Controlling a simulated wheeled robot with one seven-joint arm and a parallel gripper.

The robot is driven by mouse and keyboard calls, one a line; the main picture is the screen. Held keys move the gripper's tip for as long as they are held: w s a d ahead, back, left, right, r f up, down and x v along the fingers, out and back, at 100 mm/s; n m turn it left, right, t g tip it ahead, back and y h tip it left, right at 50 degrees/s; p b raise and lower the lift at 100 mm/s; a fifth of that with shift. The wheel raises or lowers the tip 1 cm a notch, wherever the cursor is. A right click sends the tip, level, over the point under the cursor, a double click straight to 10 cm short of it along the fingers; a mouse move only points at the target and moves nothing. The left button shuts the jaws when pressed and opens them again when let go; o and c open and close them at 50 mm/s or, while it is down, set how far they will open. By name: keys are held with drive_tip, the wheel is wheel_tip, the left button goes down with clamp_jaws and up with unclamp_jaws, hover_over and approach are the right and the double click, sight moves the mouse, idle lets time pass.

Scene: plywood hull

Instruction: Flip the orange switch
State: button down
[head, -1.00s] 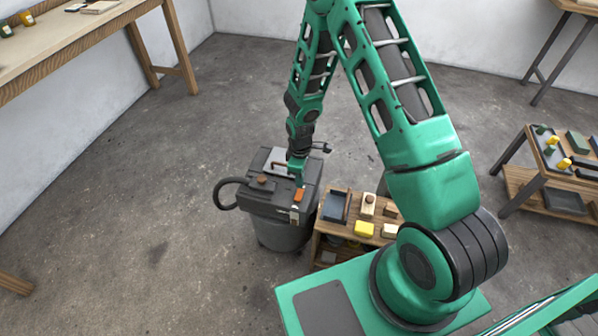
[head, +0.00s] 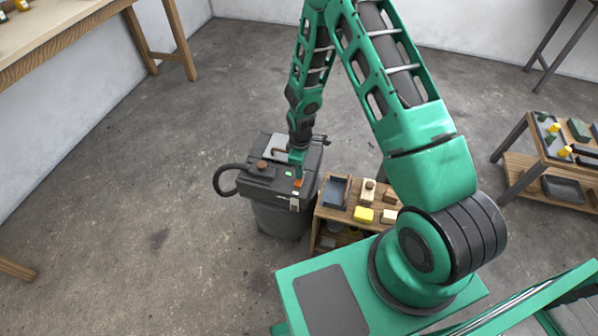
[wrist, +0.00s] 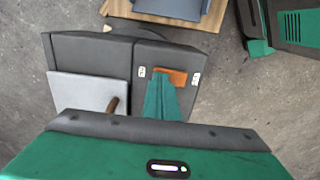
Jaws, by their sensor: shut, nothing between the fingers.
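The orange switch (head: 298,183) is on the top of a dark grey machine (head: 262,188) shaped like a shop vacuum. In the wrist view the orange switch (wrist: 176,76) lies between two small white labels. My gripper (head: 297,162) is shut, with its green fingers pointing down at the switch. In the wrist view the fingertips (wrist: 159,76) are at the switch's left part and cover some of it. They look to be touching it, but a small gap cannot be ruled out.
A black hose (head: 226,182) curves off the machine's left side. A low wooden stand (head: 325,212) with a tray and blocks is close on the right. The floor to the left is open.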

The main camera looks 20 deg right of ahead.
drive_tip(key=shift+s, duration=0.15)
drive_tip(key=shift+s+a+r, duration=0.25)
drive_tip(key=shift+s+a, duration=0.15)
drive_tip(key=shift+s, duration=0.1)
wheel_tip(320, 180, up, 14)
drive_tip(key=w+d, duration=0.1)
drive_tip(key=shift+w, duration=0.35)
drive_tip(key=shift+d+f, duration=0.1)
idle(0.6)
